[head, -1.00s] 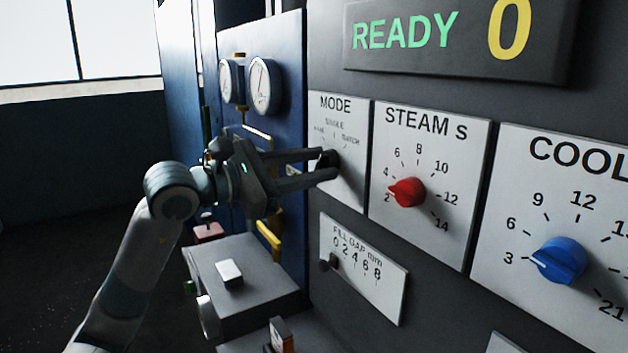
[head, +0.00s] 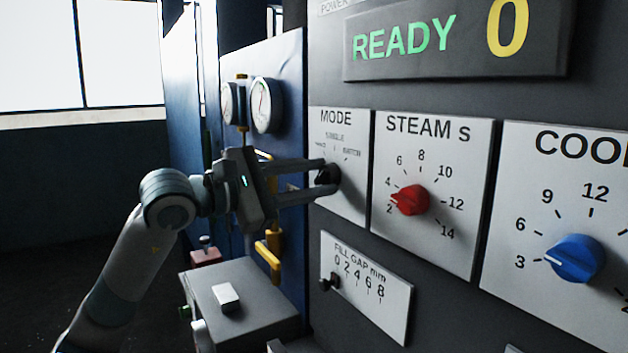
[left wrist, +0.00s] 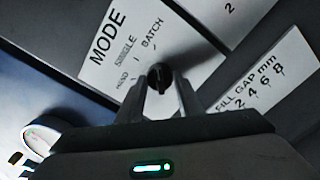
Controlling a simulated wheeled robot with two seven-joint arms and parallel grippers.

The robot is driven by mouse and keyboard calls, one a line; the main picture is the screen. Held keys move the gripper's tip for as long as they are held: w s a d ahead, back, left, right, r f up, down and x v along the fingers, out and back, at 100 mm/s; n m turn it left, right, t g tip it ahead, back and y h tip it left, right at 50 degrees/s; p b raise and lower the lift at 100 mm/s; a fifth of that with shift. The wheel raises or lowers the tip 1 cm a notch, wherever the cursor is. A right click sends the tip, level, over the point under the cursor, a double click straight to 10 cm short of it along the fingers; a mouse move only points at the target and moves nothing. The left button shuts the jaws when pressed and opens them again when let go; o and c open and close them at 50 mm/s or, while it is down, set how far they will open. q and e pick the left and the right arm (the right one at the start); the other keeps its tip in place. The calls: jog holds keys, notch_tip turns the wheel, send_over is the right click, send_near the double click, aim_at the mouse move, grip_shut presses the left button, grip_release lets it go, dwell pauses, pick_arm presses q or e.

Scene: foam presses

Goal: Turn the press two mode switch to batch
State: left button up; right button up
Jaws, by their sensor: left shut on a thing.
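The mode switch is a small black knob (head: 327,174) on a white plate marked MODE (head: 345,205), with labels for single and batch on its dial. My left gripper (head: 325,170) reaches in from the left and is shut on the knob. In the left wrist view the knob (left wrist: 159,77) sits between the fingertips (left wrist: 160,88), below the BATCH label. Its pointer is hard to make out. My right gripper is not in view.
Right of the MODE plate are a red steam knob (head: 410,200) and a blue cool knob (head: 575,259). A fill gap slider plate (head: 366,290) lies below. A display (head: 455,42) reads READY and 0. Gauges (head: 266,105) and a grey box (head: 245,300) stand left.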

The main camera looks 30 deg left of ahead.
aim_at(317, 180)
pick_arm(q)
jog(key=o, duration=1.1)
jog(key=shift+c, duration=0.2)
jog(key=shift+s+a, duration=0.1)
jog(key=shift+s, duration=0.05)
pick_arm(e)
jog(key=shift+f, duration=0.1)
pick_arm(q)
jog(key=shift+s+a+f, duration=0.1)
jog(key=shift+s+a, duration=0.05)
jog(key=shift+s, duration=0.05)
jog(key=b+v, duration=0.2)
jog(key=v, duration=0.1)
jog(key=shift+f, duration=0.1)
jog(key=b+v, duration=0.6)
jog(key=v, duration=0.7)
jog(key=shift+s+a, duration=0.2)
jog(key=shift+s, duration=0.05)
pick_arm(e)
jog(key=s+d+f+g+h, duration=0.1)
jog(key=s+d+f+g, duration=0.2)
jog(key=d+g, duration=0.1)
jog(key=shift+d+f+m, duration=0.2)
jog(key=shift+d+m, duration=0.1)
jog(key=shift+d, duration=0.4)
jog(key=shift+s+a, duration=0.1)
